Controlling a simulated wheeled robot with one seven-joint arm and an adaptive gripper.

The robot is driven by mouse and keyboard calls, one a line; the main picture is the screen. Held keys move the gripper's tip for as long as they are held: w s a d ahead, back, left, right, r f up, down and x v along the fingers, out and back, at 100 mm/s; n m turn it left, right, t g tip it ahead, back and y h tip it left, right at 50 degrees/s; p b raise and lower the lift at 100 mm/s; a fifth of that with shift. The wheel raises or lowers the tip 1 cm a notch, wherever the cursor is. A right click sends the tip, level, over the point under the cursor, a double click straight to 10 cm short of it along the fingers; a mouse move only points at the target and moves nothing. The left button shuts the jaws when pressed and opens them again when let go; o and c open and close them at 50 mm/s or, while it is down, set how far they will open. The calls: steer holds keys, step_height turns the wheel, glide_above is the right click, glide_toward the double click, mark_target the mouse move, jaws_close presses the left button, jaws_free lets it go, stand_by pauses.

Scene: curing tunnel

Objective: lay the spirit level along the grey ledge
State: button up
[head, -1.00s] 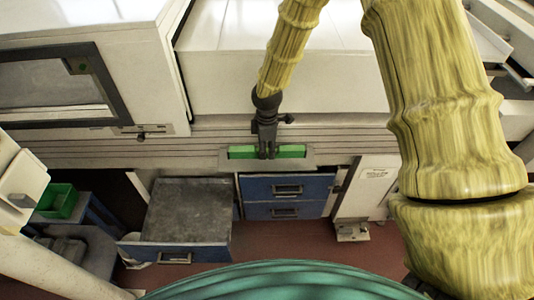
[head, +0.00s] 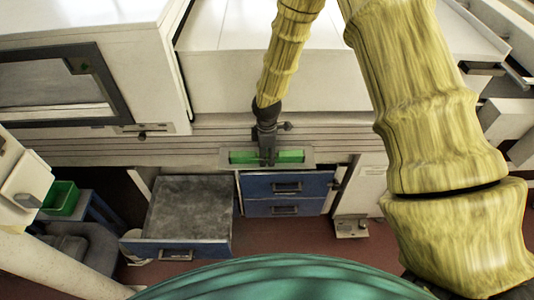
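The green spirit level (head: 291,157) lies lengthwise left to right over the small grey ledge (head: 311,155), with the ledge's rim showing around it. Its long side runs parallel to the ledge. My gripper (head: 267,160) points down at the middle of the level, its dark fingers closed around it and hiding its centre. The level looks level and at or very near the ledge surface; from above I cannot tell whether it touches.
Behind the ledge is the ribbed front of a large white machine (head: 330,75). Below are blue drawers (head: 287,187), an open drawer with a grey top (head: 188,210) at left, and a green bin (head: 61,198) further left. Red floor is clear in front.

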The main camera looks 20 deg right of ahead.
mark_target(267, 154)
steer(key=shift+r, duration=0.25)
step_height(267, 154, up, 12)
steer(key=b, duration=0.3)
stand_by(0.6)
steer(key=shift+f, duration=0.1)
steer(key=shift+s+f, duration=0.1)
